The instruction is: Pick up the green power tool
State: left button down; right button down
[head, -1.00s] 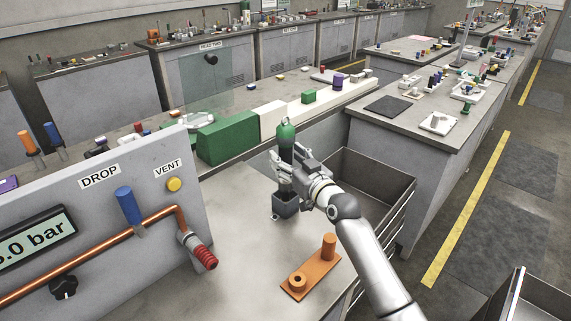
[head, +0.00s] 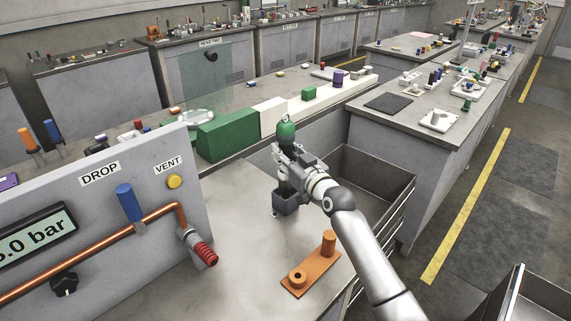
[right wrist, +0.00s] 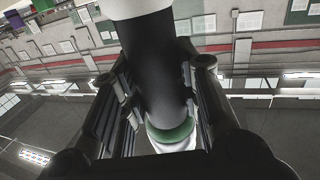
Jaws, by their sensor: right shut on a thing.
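The green power tool (head: 286,131) stands upright on the bench, with a green top and a dark lower body ending in a dark grey block-like base (head: 285,202). My right gripper (head: 283,161) is shut around the tool's body, just below the green top. In the right wrist view the dark cylindrical body (right wrist: 155,65) lies between the two fingers, with a green band (right wrist: 170,135) near it. The gripper hides part of the tool's middle. Whether the base touches the bench cannot be told for sure. My left gripper is not in view.
A grey panel (head: 120,235) with a copper pipe and red nozzle (head: 203,252) stands at left. An orange two-post fixture (head: 312,268) lies in front. An open metal bin (head: 375,170) is at right.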

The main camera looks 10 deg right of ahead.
aim_at(289, 121)
jog(key=shift+r+b, duration=0.4)
jog(key=shift+r, duration=4.8)
